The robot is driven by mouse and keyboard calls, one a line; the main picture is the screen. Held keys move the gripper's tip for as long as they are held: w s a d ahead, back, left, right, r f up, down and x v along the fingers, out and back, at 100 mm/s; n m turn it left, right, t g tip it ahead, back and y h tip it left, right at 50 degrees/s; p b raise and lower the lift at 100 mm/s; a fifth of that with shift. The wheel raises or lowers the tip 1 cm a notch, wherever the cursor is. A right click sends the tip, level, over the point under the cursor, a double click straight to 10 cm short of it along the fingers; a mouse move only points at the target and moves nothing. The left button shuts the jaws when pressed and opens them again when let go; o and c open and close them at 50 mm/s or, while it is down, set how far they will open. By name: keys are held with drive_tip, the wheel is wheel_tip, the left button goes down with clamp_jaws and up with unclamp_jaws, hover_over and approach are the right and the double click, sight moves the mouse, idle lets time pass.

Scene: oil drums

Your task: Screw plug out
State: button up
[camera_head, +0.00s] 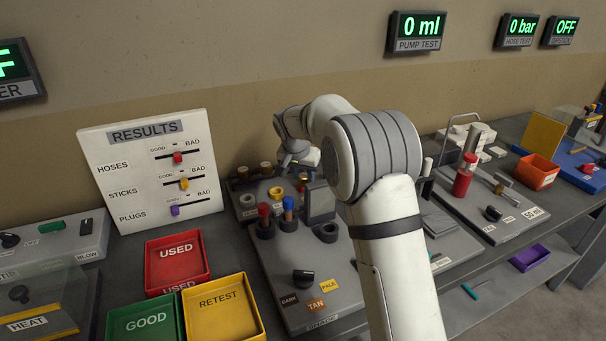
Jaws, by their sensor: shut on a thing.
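My gripper (301,168) is at the far end of my white arm, low over the back of the grey bench station with the colored caps. It is shut on what seems to be the plug, at the back of that station. The plug is too small and too covered by the gripper to make out clearly. I cannot tell how far it is threaded in.
Red-capped (264,211) and blue-capped (288,203) pieces stand in dark rings in front of the gripper. A grey block (320,202) stands close to their right. Red (178,262), yellow (222,308) and green (145,320) trays lie at front left, below the results board (115,165).

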drive_tip(key=shift+c, duration=0.5)
drive_tip(key=shift+d+n+y+p, duration=0.2)
drive_tip(key=shift+n+y+p, duration=0.3)
drive_tip(key=shift+n, duration=0.7)
drive_tip(key=shift+n+y+p, duration=0.3)
drive_tip(key=shift+n+p, duration=0.05)
drive_tip(key=shift+n, duration=0.55)
drive_tip(key=shift+f, duration=0.1)
drive_tip(key=shift+r+p, duration=0.35)
drive_tip(key=shift+r, duration=0.4)
drive_tip(key=shift+r+p, duration=1.3)
drive_tip(key=shift+r, duration=0.7)
